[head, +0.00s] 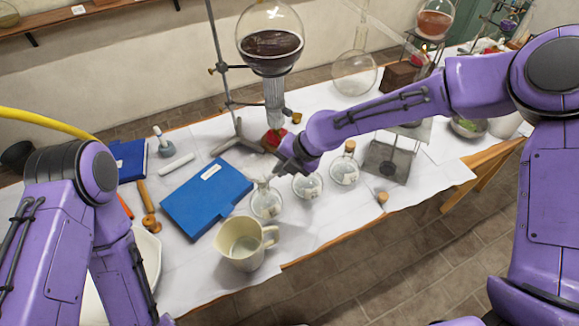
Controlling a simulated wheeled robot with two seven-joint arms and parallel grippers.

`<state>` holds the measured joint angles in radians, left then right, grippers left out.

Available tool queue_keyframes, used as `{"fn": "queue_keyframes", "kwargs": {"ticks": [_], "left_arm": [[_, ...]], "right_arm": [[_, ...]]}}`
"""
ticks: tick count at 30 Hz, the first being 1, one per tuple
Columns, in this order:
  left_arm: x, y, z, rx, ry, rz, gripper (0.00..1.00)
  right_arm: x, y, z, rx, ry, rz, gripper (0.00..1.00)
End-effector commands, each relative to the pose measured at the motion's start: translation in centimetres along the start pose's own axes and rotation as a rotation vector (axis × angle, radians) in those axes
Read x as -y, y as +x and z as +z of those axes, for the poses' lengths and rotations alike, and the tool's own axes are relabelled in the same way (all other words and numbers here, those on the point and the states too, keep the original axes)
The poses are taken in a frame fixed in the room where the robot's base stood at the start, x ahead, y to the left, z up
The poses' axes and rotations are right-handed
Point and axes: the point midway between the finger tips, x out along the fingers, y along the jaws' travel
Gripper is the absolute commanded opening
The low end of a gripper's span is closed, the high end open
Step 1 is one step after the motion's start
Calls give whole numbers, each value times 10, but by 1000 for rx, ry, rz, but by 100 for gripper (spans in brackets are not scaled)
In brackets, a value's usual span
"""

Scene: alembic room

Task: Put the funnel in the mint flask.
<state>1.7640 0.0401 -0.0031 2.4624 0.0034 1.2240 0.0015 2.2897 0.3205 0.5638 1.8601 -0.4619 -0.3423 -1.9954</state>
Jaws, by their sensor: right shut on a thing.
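My right gripper (285,162) reaches in from the right over the middle of the table, behind the small flasks. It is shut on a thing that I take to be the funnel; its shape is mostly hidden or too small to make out. Three small clear flasks stand in a row in front of the gripper: a left one (267,206), a middle one (307,187) and a right one (344,173) with a cork. I cannot tell by colour which is the mint flask. My left arm is at the left, its gripper out of view.
A blue book (206,200) and a beige jug (243,250) are left and front of the flasks. A round flask of dark liquid (270,48) hangs on a stand behind. A burner stand (386,165) is to the right. A cork (382,198) lies near the front edge.

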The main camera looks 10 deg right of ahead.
Motion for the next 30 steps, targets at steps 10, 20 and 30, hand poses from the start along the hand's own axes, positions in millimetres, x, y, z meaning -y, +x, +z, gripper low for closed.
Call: {"fn": "queue_keyframes", "kwargs": {"ticks": [10,20,30], "left_arm": [[-4,6,8,22,19,11,69],[-4,6,8,23,19,10,69],[-4,6,8,23,19,11,69]], "right_arm": [[5,2,2,-2,2,5,28],[5,2,2,-2,1,4,36],[5,1,2,-1,2,5,36]]}}
